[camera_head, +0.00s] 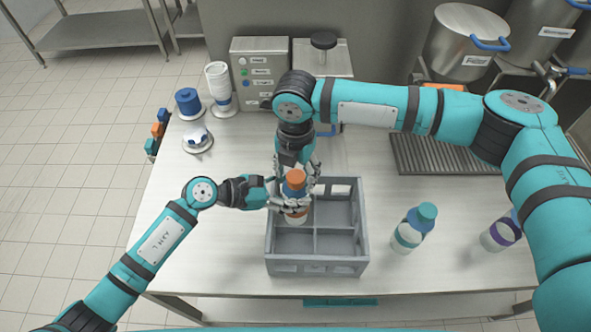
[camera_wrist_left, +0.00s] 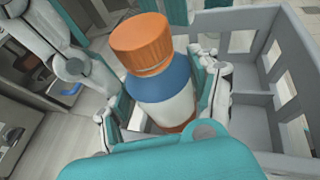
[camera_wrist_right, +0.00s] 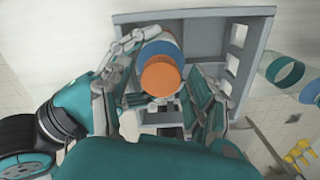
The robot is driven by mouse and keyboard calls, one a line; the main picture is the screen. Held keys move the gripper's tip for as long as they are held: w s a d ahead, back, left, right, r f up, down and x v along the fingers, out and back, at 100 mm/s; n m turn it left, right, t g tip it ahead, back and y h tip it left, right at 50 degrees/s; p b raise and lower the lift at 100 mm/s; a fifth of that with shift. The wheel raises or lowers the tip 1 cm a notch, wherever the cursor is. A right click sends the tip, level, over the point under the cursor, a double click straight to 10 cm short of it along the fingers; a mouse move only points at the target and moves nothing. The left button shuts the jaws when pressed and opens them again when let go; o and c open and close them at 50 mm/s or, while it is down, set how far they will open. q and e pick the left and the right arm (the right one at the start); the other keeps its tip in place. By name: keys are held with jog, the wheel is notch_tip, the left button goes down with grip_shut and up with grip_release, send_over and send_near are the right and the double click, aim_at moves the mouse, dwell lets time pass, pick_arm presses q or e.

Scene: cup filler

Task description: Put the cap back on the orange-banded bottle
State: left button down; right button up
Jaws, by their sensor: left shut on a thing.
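The orange-banded bottle (camera_wrist_left: 163,95) has a blue shoulder, a white label and orange at its base. Its orange cap (camera_head: 294,178) sits on top of the neck, looking straight in the left wrist view. My left gripper (camera_head: 287,204) is shut around the bottle's body from the left. The bottle is upright at the back left compartment of the grey crate; I cannot tell whether its base touches the floor. My right gripper (camera_head: 298,167) points down from above, fingers spread on either side of the cap (camera_wrist_right: 160,78), apparently not touching it.
The grey crate (camera_head: 318,267) has several compartments, the others empty. A teal-capped bottle (camera_head: 411,230) and a purple-banded bottle (camera_head: 500,234) stand to its right. A control box (camera_head: 262,75), white cup stack (camera_head: 220,90) and blue-lidded item (camera_head: 188,104) are behind. The table's left front is clear.

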grip_shut()
jog(key=m, duration=0.4)
jog(key=shift+m, duration=0.4)
jog(key=m, duration=1.8)
jog(key=shift+m, duration=0.4)
jog(key=shift+c, duration=0.7)
grip_release()
jog(key=o, duration=0.3)
